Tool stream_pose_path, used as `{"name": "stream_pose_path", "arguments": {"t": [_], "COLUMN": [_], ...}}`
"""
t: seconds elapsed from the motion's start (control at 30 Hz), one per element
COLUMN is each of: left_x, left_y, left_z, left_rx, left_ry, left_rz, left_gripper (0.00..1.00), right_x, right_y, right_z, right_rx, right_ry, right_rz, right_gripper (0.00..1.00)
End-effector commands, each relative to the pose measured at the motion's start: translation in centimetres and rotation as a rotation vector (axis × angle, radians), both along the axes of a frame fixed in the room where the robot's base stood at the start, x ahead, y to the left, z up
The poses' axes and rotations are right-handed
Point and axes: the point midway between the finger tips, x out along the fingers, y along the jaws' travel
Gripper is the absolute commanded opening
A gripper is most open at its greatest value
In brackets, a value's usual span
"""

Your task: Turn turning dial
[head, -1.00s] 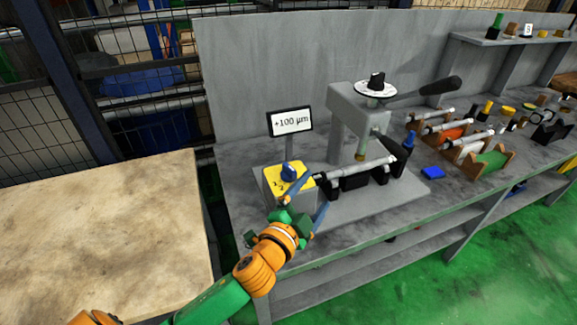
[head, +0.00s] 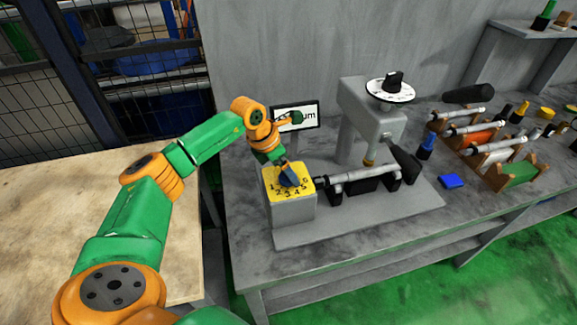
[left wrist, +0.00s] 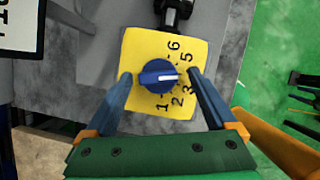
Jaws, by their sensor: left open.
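A blue dial (head: 291,179) sits on a yellow plate (head: 272,187) with numbers 1 to 6, on top of a grey box. In the left wrist view the dial (left wrist: 157,76) has a white mark pointing right, to the stretch between 3 and 5; the 4 is hard to make out. My left gripper (head: 286,166) is over the dial from behind. In the wrist view the left gripper (left wrist: 160,75) is open, with one finger on each side of the dial and a visible gap to it. My right gripper is not in view.
A display (head: 296,117) stands behind the box, partly covered by my left wrist. To the right are a grey grinder with a white dial disc (head: 390,90), a held shaft (head: 350,175), and racks of shafts. A blue block (head: 451,181) lies on the bench.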

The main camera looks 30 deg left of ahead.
Motion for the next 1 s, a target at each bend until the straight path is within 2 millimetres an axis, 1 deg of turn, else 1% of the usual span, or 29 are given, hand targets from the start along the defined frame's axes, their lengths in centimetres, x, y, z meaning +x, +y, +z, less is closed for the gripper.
{"name": "stream_pose_path", "arguments": {"t": [0.03,0.13,0.3,0.33,0.37,0.4,0.47,0.5,0.57,0.6,0.63,0.87,1.0], "left_x": [0.17,0.36,0.4,0.4,0.39,0.39,0.39,0.39,0.39,0.38,0.39,0.4,0.39], "left_y": [-0.14,-0.22,-0.24,-0.25,-0.25,-0.26,-0.26,-0.27,-0.27,-0.28,-0.28,-0.31,-0.32], "left_z": [-0.38,-0.97,-1.07,-1.07,-1.06,-1.06,-1.05,-1.05,-1.05,-1.04,-1.04,-1.0,-0.98], "left_rx": [-0.002,-0.001,-0.001,-0.001,-0.001,-0.001,-0.002,-0.002,-0.003,-0.003,-0.003,-0.002,-0.002], "left_ry": [0.002,-0.001,-0.002,-0.002,-0.002,-0.002,-0.002,-0.002,-0.002,-0.002,-0.002,-0.002,-0.003], "left_rz": [0.0,-0.001,-0.001,-0.001,-0.001,-0.001,-0.001,-0.001,-0.002,-0.002,-0.002,0.026,0.091], "left_gripper": [0.9,0.9,0.9,0.87,0.79,0.68,0.52,0.41,0.25,0.14,0.07,0.07,0.07], "right_x": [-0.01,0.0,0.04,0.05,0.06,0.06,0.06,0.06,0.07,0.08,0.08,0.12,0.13], "right_y": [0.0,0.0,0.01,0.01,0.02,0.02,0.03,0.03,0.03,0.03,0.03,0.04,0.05], "right_z": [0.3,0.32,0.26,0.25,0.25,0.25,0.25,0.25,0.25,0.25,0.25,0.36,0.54], "right_rx": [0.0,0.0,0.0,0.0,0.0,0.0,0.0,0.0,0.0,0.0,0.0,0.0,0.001], "right_ry": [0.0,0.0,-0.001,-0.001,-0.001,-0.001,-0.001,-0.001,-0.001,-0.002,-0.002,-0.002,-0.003], "right_rz": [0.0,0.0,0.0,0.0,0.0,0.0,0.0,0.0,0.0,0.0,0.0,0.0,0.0], "right_gripper": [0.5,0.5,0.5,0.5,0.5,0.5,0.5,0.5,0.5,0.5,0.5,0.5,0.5]}}
